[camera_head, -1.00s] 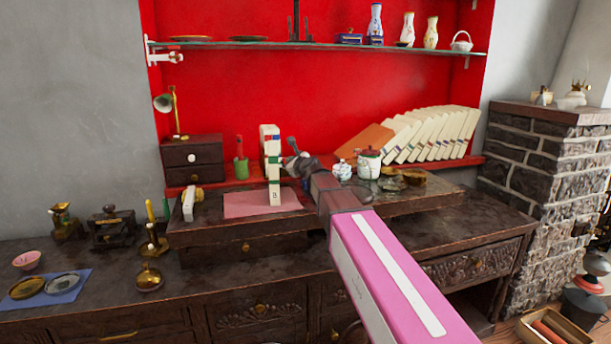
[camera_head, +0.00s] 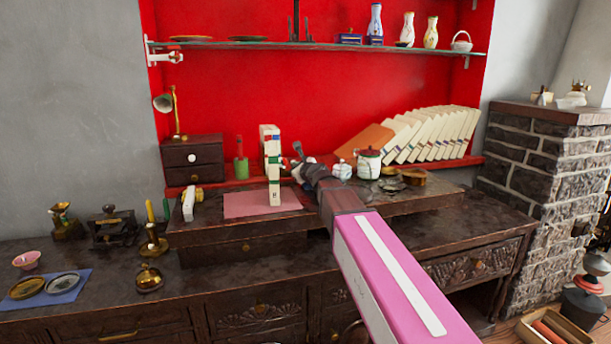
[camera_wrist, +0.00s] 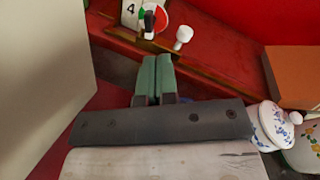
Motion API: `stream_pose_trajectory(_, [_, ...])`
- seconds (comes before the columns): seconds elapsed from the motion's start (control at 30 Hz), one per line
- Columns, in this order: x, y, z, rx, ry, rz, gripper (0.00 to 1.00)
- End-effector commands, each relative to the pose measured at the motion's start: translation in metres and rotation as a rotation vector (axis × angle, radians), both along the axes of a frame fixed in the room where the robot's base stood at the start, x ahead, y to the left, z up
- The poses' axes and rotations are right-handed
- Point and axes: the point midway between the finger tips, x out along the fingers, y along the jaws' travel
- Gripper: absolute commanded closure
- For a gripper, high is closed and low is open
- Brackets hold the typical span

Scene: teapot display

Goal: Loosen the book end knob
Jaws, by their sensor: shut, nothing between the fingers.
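In the wrist view, a small white knob (camera_wrist: 183,37) stands out from a dark red-brown wooden edge, a little beyond and right of my fingertips. Beside it is a white plate (camera_wrist: 131,12) marked 4 and a red, green and white disc (camera_wrist: 152,20) with a black lever. I cannot tell for certain that this knob is the book end's. My gripper (camera_wrist: 156,60) is shut and empty, its green fingers together and apart from the knob. In the head view my gripper (camera_head: 299,152) is right of the upright cream block (camera_head: 272,170); the knob cannot be made out there.
A large cream panel (camera_wrist: 40,80) stands close on the left in the wrist view. A flowered white pot (camera_wrist: 272,125) is close on the right. In the head view, leaning cream books (camera_head: 430,135) and a lidded jar (camera_head: 369,163) stand to the right. The pink mat (camera_head: 245,204) has bare room.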

Motion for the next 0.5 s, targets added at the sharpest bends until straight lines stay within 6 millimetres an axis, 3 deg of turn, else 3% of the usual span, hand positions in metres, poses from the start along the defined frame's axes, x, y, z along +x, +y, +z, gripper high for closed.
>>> stream_pose_trajectory(0.5, [0.049,0.014,0.000,0.001,0.000,-0.001,1.00])
